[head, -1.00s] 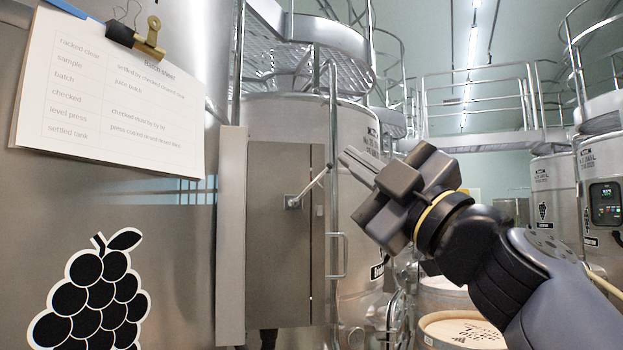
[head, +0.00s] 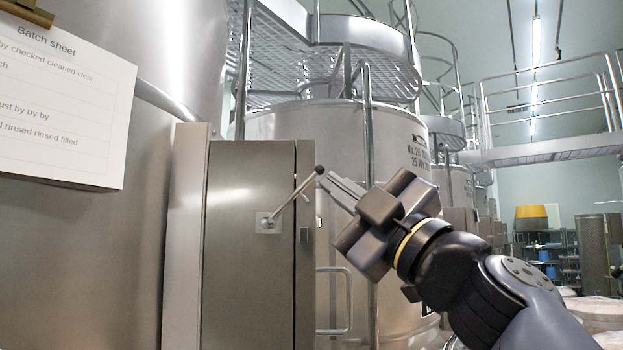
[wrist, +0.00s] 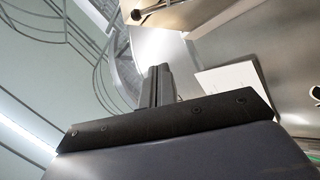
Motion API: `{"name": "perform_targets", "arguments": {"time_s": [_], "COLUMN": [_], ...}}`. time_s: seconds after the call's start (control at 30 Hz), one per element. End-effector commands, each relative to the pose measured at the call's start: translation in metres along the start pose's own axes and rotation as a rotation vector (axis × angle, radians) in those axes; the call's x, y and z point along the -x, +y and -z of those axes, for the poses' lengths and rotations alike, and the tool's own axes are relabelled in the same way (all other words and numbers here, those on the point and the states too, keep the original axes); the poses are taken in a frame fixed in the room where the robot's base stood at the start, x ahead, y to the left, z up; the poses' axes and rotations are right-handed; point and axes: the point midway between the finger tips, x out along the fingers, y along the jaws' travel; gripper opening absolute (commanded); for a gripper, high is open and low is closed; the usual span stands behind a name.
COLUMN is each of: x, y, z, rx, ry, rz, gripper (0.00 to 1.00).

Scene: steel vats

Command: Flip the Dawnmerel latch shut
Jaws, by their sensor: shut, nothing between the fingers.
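The latch (head: 292,200) is a thin metal lever on a square plate, on the front of a grey steel cabinet (head: 248,290). It slants up and right from its pivot, and its dark ball end reaches past the door's right edge. A lever that looks like it shows at the top of the wrist view (wrist: 155,9). No name on it is readable. My gripper (head: 332,183) is shut and empty. In the wrist view the fingers (wrist: 158,86) are apart from the lever.
A vertical steel pipe (head: 368,130) and a bent handle rail (head: 347,300) stand right of the cabinet. A large vat (head: 290,122) with a perforated walkway (head: 370,75) is behind. A paper sheet (head: 60,110) hangs on the steel wall at left.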

Motion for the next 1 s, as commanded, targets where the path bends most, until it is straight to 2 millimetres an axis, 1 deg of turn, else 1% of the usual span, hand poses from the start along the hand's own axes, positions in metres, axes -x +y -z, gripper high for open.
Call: {"name": "perform_targets", "arguments": {"time_s": [0.23, 0.37, 0.47, 0.57, 0.7, 0.9, 0.93, 1.0], "x": [0.000, -0.005, -0.016, -0.034, -0.066, -0.107, -0.100, -0.094], "y": [0.000, 0.000, 0.001, 0.001, 0.002, 0.001, -0.001, -0.002], "z": [0.000, 0.000, 0.001, 0.001, 0.001, 0.001, -0.008, -0.020], "rx": [0.000, -0.002, -0.003, -0.004, -0.005, -0.002, 0.001, 0.001], "ry": [0.000, 0.000, 0.002, 0.003, 0.002, 0.002, -0.004, -0.005], "rz": [0.000, 0.001, 0.002, 0.003, 0.004, 0.003, 0.001, 0.000], "gripper": [0.00, 0.00, 0.00, 0.00, 0.00, 0.00, 0.00, 0.00]}}
